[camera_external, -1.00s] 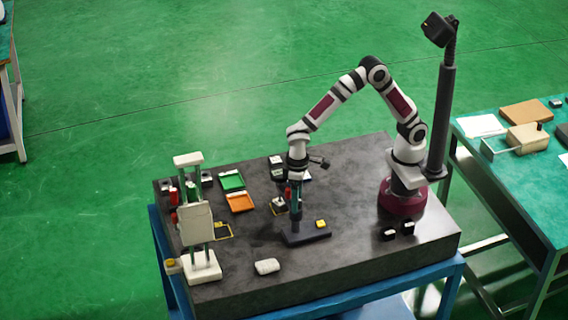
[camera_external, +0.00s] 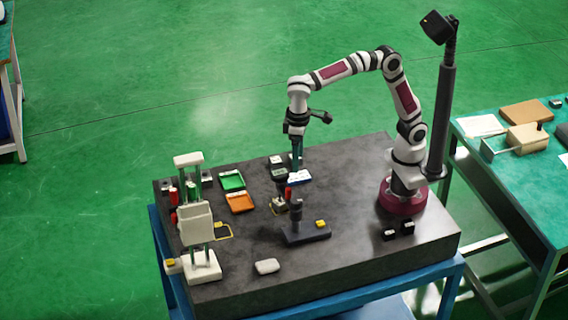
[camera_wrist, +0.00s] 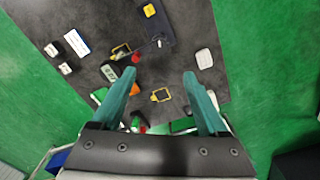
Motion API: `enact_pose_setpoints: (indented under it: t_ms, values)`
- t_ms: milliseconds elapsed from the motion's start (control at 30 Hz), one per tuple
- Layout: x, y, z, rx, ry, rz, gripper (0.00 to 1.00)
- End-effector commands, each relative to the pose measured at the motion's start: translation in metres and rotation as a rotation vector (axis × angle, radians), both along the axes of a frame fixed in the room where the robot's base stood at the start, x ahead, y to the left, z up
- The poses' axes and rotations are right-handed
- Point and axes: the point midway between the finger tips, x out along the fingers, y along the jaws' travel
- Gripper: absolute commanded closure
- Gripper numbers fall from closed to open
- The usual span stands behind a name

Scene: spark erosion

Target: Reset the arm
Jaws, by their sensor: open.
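A green tray (camera_external: 232,181) and an orange tray (camera_external: 240,202) lie left of the stand. A white-and-green column fixture (camera_external: 196,225) stands at the left edge. A white block (camera_external: 267,266) lies in front, and two small dark blocks (camera_external: 408,228) sit near my base.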

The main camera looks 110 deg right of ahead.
Motion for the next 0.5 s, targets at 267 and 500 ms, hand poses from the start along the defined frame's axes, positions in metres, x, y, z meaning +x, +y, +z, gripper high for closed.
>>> enact_pose_setpoints:
  t_ms: [267, 500]
  values:
    - [0.000, 0.000, 0.002, 0.000, 0.000, 0.000, 0.23]
    - [-0.020, -0.003, 0.005, 0.011, 0.001, 0.005, 0.23]
